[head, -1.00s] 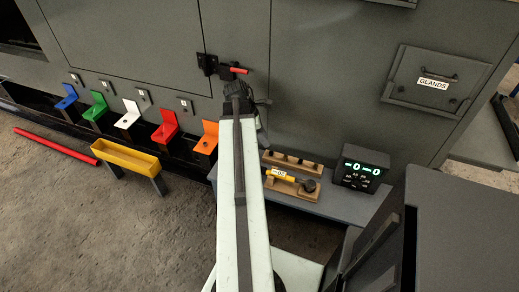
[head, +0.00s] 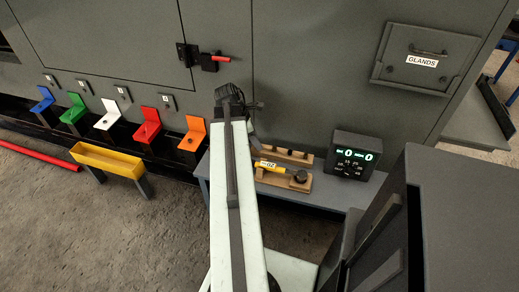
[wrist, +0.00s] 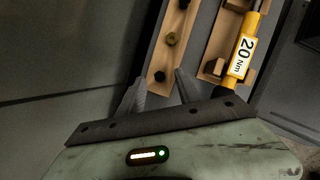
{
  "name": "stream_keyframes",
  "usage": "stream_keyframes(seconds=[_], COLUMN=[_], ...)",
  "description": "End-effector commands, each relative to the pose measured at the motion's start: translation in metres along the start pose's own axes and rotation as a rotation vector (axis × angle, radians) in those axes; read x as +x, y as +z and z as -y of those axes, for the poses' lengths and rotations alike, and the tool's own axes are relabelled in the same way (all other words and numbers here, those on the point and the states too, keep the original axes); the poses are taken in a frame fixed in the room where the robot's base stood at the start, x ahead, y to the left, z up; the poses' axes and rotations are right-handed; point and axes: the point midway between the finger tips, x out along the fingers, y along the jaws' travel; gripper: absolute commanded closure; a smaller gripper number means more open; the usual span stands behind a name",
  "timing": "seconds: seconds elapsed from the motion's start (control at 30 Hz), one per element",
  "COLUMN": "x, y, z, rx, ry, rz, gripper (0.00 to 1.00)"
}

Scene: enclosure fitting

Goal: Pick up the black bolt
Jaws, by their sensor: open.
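A wooden rack (wrist: 158,55) holds a row of small fasteners; it also shows on the bench in the head view (head: 290,154). A dark round piece (wrist: 160,75), possibly the black bolt, sits near the rack's lower end in the wrist view. A brass-coloured piece (wrist: 172,39) sits above it, and another dark piece (wrist: 183,4) is at the top edge. I cannot tell for sure which dark piece is the black bolt. My gripper (wrist: 159,76) is open and empty, its two fingertips spread either side of the rack's lower end. The height gap is unclear.
A yellow torque wrench (wrist: 243,50) marked 20 Nm lies in a wooden holder (wrist: 213,67) right of the rack. A display box (head: 355,155) stands on the bench's right. A cabinet wall with a red-handled latch (head: 216,58) rises behind. A yellow trough (head: 108,160) stands left.

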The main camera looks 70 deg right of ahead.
Motion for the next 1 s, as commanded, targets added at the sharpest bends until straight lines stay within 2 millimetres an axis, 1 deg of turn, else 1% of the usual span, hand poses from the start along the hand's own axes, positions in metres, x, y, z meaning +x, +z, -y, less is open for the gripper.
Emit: stream_keyframes(seconds=[0.03,0.07,0.3,0.37,0.4,0.43,0.47,0.8,0.87,1.0], x=[0.016,0.018,0.015,0.015,0.015,0.015,0.015,0.013,0.010,-0.007], y=[-0.003,-0.003,0.000,0.000,0.000,0.000,-0.001,0.000,0.001,0.008], z=[-0.001,-0.001,-0.001,-0.001,-0.001,-0.001,-0.001,-0.001,-0.001,-0.001], rx=[0.001,0.000,-0.001,-0.001,-0.001,-0.001,-0.001,-0.002,-0.002,-0.002], ry=[0.000,0.000,0.000,0.000,0.000,0.000,0.000,0.000,0.000,0.001], rz=[0.000,0.000,0.000,0.000,0.000,0.000,0.000,0.000,0.000,0.000], gripper=[0.59,0.59,0.59,0.76,0.87,0.95,1.00,1.00,1.00,1.00])
